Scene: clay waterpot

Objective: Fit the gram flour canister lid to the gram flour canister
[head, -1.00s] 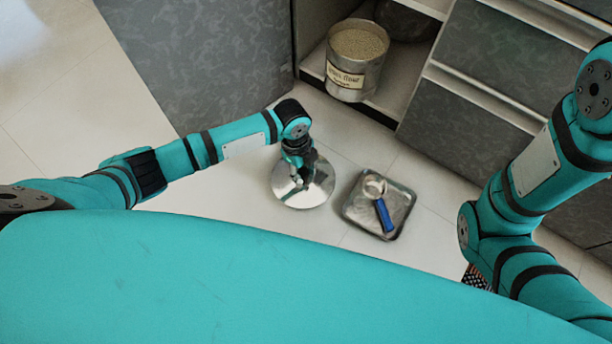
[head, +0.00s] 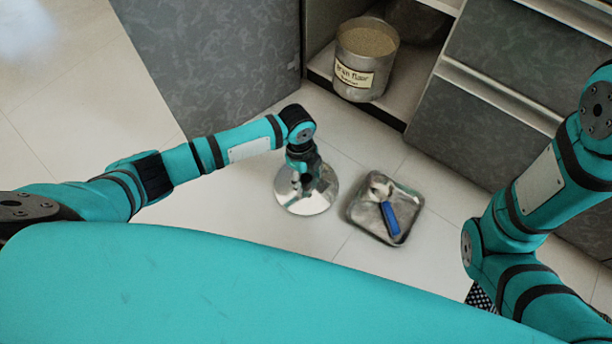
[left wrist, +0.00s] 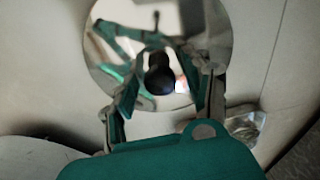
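The gram flour canister (head: 352,92), a metal tin with a label and full of pale flour, stands open-topped on the low shelf of the cabinet. The lid (head: 310,205) is a shiny round metal disc that looks to lie flat on the floor in front of the cabinet. My left gripper (head: 303,186) points down over the lid. My right gripper is out of view.
A metal tray (head: 360,222) with a small strainer-like item and a blue-handled tool (head: 390,218) lies on the floor right of the lid. Grey drawers (head: 480,125) flank the shelf on the right, a grey panel (head: 215,60) on the left. Floor left of the lid is clear.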

